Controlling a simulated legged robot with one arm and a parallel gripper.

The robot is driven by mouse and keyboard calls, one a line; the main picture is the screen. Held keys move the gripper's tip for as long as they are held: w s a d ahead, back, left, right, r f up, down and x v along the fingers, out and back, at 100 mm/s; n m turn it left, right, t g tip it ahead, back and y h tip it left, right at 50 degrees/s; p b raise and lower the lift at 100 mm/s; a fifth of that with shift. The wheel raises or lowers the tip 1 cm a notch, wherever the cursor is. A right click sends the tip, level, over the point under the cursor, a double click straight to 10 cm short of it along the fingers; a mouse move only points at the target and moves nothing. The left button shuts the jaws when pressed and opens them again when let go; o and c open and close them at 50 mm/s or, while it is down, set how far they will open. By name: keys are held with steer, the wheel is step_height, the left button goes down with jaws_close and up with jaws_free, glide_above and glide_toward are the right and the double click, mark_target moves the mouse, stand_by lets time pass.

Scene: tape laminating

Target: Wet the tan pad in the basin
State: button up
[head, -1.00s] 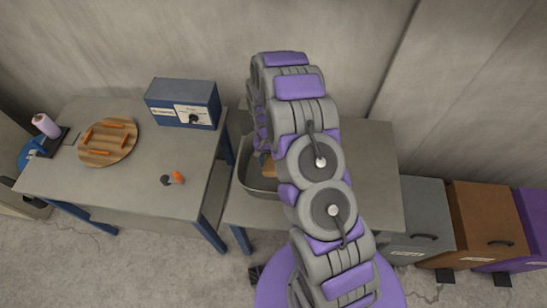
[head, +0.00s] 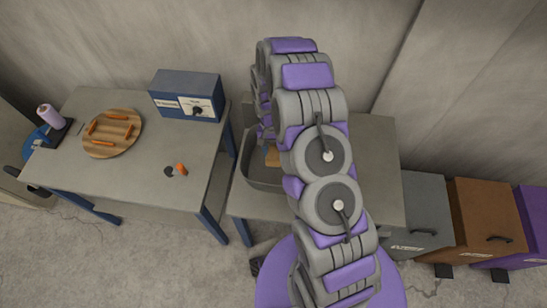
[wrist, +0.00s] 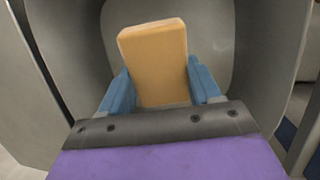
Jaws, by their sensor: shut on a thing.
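The tan pad (wrist: 155,62) is between the two blue fingers of my gripper (wrist: 160,82), which is shut on it. In the wrist view it stands out past the fingertips toward the floor of the grey basin (wrist: 220,35), whose walls rise on both sides. In the head view the basin (head: 262,178) stands on the right table, and a small part of the pad (head: 272,157) shows inside its outline. My arm hides the basin's right side and my gripper there. I cannot tell whether the pad touches the basin floor, nor see a water surface.
The right table (head: 378,170) has bare room right of my arm. The left table (head: 150,165) bears a blue box with a dial (head: 187,95), a round wooden board (head: 112,133) with orange strips, a purple roll (head: 50,117) and a small orange-handled thing (head: 181,169). Cabinets (head: 427,210) stand at right.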

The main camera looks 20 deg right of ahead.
mark_target(277, 154)
steer(key=shift+d+r, duration=0.3)
steer(key=shift+r, duration=0.45)
steer(key=shift+r+p, duration=0.4)
steer(key=shift+r, duration=0.25)
steer(key=shift+a+r+p, duration=0.15)
steer(key=shift+r+p, duration=0.1)
steer(key=shift+r, duration=0.5)
steer(key=shift+a+r+p, duration=0.1)
steer(key=shift+r+p, duration=0.1)
steer(key=shift+r, duration=0.5)
steer(key=shift+d+r+p, duration=0.2)
steer(key=shift+r+p, duration=0.15)
steer(key=shift+r, duration=1.45)
steer(key=shift+r, duration=0.1)
step_height(277, 154, up, 4)
steer(key=shift+a+f+p, duration=0.1)
steer(key=shift+p, duration=0.7)
